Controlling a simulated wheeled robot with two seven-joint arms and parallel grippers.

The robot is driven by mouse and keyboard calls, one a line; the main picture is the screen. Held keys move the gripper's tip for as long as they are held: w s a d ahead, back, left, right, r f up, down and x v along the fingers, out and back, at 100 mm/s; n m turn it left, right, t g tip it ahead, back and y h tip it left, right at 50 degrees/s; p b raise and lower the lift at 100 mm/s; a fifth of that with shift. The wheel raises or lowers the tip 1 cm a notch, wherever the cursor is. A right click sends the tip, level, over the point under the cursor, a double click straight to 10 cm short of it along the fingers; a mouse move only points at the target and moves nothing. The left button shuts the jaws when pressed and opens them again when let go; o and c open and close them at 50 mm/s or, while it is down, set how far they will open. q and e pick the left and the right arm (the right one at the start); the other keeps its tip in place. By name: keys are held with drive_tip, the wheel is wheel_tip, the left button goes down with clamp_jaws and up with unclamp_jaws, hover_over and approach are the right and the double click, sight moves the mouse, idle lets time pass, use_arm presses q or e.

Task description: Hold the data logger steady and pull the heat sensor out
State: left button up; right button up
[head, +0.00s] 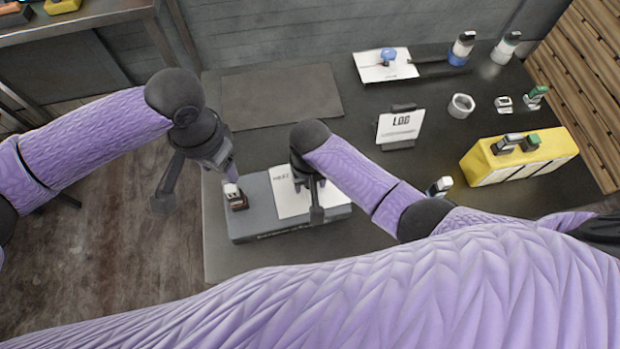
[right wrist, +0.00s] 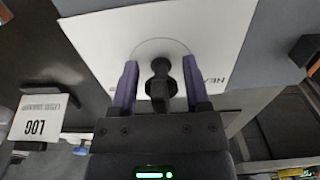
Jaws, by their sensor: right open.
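The data logger appears to be the long grey block (head: 335,213) near the table's front edge, with a white plate (head: 284,190) on top; its lettering, partly hidden, starts "HEA" in the right wrist view. The heat sensor seems to be the dark round-headed plug (right wrist: 160,78) on that plate. My right gripper (right wrist: 160,88) is open, its purple fingers on either side of the plug with gaps showing. In the head view my right gripper (head: 308,184) hides it.
A "LOG" sign (head: 400,126) stands behind the block. A yellow holder (head: 530,158) with small plugs is at the right. A white card with a blue knob (head: 388,57), a white cup (head: 461,106) and bottles (head: 462,48) stand farther back. A dark mat (head: 280,97) lies clear.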

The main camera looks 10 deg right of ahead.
drive_tip(key=shift+c, duration=0.2)
clamp_jaws()
idle(1.1)
